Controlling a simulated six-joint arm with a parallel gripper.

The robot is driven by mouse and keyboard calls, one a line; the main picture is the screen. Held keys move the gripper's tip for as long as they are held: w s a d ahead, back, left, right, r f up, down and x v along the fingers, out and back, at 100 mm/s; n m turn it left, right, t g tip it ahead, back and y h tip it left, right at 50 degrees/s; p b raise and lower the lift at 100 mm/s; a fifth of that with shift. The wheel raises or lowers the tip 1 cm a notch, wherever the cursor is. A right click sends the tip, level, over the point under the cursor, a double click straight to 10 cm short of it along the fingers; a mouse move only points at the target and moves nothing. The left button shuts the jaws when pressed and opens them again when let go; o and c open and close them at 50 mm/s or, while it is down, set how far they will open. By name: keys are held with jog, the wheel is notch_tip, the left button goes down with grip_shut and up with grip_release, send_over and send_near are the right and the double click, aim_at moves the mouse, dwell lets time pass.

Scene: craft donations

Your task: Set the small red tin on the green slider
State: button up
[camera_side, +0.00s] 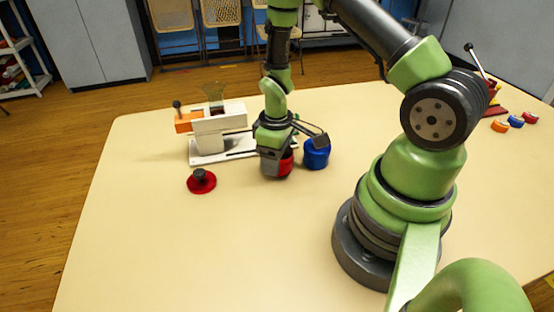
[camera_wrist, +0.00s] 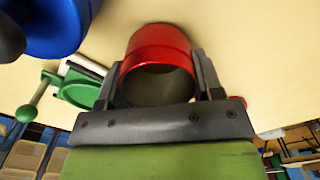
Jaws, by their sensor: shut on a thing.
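The small red tin (camera_side: 286,164) is between the fingers of my gripper (camera_side: 275,160), low over the table; I cannot tell whether it touches the tabletop. In the wrist view the red tin (camera_wrist: 158,47) fills the space between the two dark fingers (camera_wrist: 160,88), its open or hollow end facing the camera. The green slider (camera_wrist: 78,92) shows in the wrist view to the left of the tin, with a ring-like part and a green knob (camera_wrist: 26,113). I cannot make out the green slider in the side view.
A blue tin (camera_side: 316,155) stands close to the right of my gripper; it also shows in the wrist view (camera_wrist: 55,25). A white machine (camera_side: 222,125) with an orange part (camera_side: 188,123) stands left. A red knobbed disc (camera_side: 201,182) lies in front. The front left table is clear.

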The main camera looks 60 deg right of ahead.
notch_tip(320, 180, up, 8)
jog(key=w+d, duration=0.2)
jog(key=d, duration=0.1)
jog(key=w+d, duration=0.2)
jog(key=d, duration=0.1)
jog(key=w+d, duration=0.2)
jog(key=d, duration=0.1)
jog(key=shift+w+d+f, duration=0.1)
jog(key=shift+w+d, duration=0.15)
jog(key=shift+w, duration=0.05)
jog(key=shift+d+f, duration=0.1)
jog(key=shift+f, duration=2.75)
jog(key=shift+f, duration=0.65)
jog(key=o, duration=0.6)
jog(key=shift+o, duration=0.2)
